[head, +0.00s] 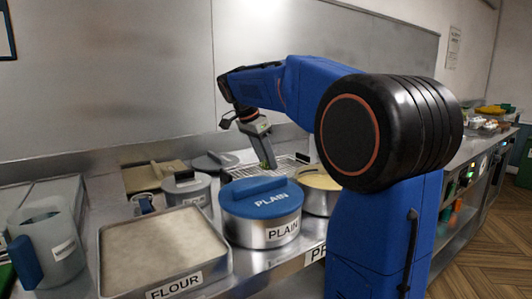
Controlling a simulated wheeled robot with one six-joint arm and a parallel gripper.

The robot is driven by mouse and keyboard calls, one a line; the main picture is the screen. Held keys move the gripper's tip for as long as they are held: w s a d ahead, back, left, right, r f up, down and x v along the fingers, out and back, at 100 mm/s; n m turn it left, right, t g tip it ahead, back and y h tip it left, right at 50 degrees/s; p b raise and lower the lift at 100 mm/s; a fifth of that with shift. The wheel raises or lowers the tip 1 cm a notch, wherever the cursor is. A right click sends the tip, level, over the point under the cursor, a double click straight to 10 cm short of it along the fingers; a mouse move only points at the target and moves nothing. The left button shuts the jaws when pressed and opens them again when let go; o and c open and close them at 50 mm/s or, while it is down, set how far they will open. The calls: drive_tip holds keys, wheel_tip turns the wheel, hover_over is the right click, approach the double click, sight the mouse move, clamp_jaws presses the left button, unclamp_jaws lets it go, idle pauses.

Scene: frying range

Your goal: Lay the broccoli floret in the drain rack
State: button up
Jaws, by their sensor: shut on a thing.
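My gripper (268,163) reaches in from the right and points down over the back of the counter, in front of the drain rack. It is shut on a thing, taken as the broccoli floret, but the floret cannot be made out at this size. The drain rack (290,165) is a pale wire grid behind the blue-lidded pot. The pot hides its near part and my gripper covers some of it. Whether the held thing touches the rack cannot be told.
A steel pot with a blue lid marked PLAIN (262,199) stands before the rack. A pan of yellowish contents (319,180) is right of it. A FLOUR tray (150,243), a lidded grey pot (187,187) and a jug (48,245) crowd the left.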

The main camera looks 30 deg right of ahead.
drive_tip(key=shift+f, duration=0.15)
drive_tip(key=o, duration=0.9)
drive_tip(key=shift+c, duration=0.2)
drive_tip(key=v, duration=1.7)
drive_tip(key=shift+a, duration=0.1)
